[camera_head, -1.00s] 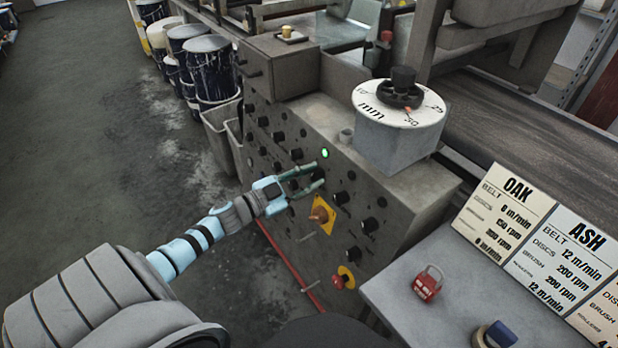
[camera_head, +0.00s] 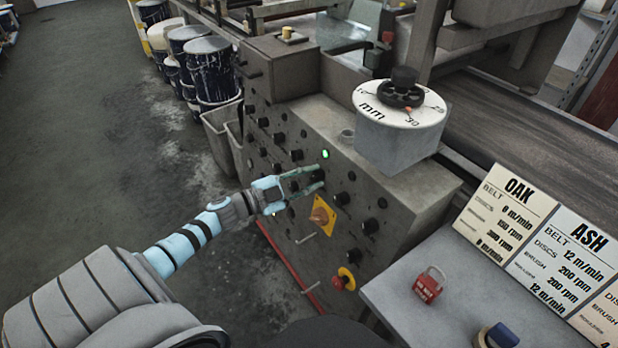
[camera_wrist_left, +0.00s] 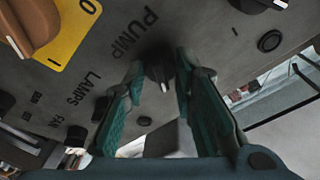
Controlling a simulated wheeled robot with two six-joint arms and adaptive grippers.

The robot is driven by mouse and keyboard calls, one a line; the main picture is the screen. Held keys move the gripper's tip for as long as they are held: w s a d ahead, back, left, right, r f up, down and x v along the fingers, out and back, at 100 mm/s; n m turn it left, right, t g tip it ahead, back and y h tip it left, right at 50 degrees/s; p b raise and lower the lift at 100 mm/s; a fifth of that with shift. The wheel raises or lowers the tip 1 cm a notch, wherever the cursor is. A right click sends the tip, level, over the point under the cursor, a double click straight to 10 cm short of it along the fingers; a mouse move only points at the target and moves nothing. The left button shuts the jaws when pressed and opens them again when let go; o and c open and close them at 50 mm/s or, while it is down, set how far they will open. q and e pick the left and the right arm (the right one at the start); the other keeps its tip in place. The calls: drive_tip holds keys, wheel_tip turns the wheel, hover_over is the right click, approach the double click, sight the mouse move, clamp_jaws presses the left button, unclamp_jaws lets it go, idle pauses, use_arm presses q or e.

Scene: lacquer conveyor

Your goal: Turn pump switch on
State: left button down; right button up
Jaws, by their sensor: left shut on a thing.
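The pump switch is a black knob with a white mark, on the sloping grey control panel (camera_head: 375,230). In the left wrist view the knob (camera_wrist_left: 158,68) sits beside the word PUMP, its white mark towards the bottom of the picture. My left gripper (camera_head: 320,177) reaches the panel from the left in the head view. Its two green fingers (camera_wrist_left: 160,80) are shut on the knob, one on each side. The knob is partly hidden by the fingers in the head view. My right gripper is not in view.
A green lamp (camera_head: 325,154) glows just above the gripper. An orange rotary handle on a yellow plate (camera_head: 322,215) is close below it. Several black knobs surround it. A red-and-yellow button (camera_head: 344,279) sits lower. A table with a red padlock (camera_head: 428,284) stands at right.

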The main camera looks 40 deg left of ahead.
use_arm(q)
drive_tip(key=c, duration=1.3)
unclamp_jaws()
drive_tip(key=shift+s, duration=0.15)
drive_tip(key=v, duration=1.1)
drive_tip(key=shift+s+a+f, duration=0.1)
drive_tip(key=shift+s+a, duration=0.05)
drive_tip(key=shift+s, duration=0.2)
